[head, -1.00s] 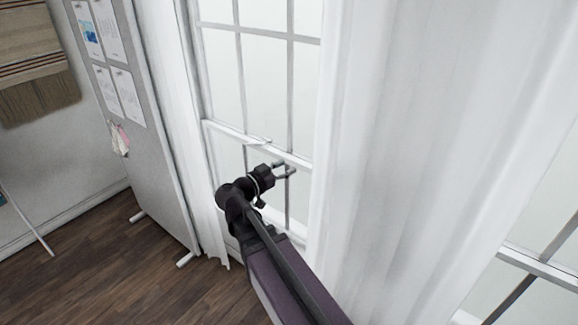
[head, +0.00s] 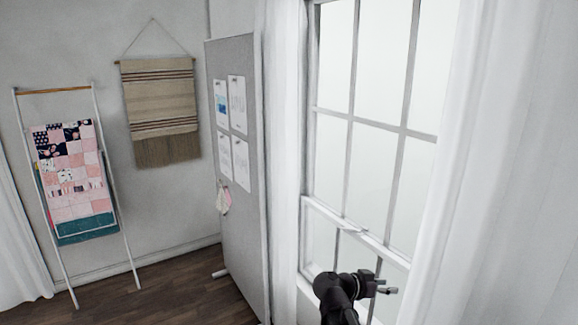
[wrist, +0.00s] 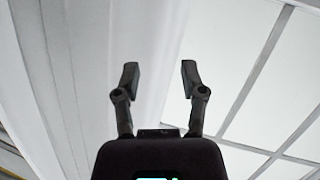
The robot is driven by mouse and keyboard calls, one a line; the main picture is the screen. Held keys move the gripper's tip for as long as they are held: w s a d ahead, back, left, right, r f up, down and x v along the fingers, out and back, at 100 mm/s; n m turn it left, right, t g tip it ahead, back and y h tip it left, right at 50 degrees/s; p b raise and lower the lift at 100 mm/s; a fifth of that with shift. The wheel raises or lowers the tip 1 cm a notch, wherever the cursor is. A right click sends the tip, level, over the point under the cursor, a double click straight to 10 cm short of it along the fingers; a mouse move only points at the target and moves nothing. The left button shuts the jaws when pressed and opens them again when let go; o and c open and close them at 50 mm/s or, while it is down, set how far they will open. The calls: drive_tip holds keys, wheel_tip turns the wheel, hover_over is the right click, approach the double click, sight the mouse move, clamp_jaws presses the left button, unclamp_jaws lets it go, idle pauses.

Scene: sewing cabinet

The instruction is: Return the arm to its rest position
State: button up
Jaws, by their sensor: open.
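My gripper (head: 386,283) is at the lower right of the head view, in front of the lower part of the window (head: 368,175). Its two fingers point right and stand apart, with nothing between them. In the wrist view my gripper (wrist: 158,80) shows both fingers spread and empty, against a white curtain (wrist: 95,60) and the window panes (wrist: 265,75). Most of my arm is below the edge of the head view. I cannot tell whether the gripper touches the curtain or the window.
White curtains (head: 470,170) hang on both sides of the window. A grey pinboard (head: 255,200) with papers stands left of it. A ladder rack with a patchwork quilt (head: 75,175) and a woven wall hanging (head: 160,105) are farther left. Wooden floor (head: 180,300) between them is clear.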

drive_tip(key=s+a+f+n+g+y, duration=0.2)
drive_tip(key=s+a+f+n+y, duration=0.2)
drive_tip(key=f+y, duration=0.3)
drive_tip(key=s+a+f+n+g+y+b, duration=0.1)
drive_tip(key=s+a+f+n+g+y, duration=0.1)
drive_tip(key=s+a+f+n+y, duration=0.3)
drive_tip(key=shift+a+f+n+y, duration=0.45)
drive_tip(key=shift+f+n+y, duration=0.45)
drive_tip(key=shift+f+n, duration=0.3)
drive_tip(key=shift+d+r, duration=0.1)
drive_tip(key=shift+d, duration=0.05)
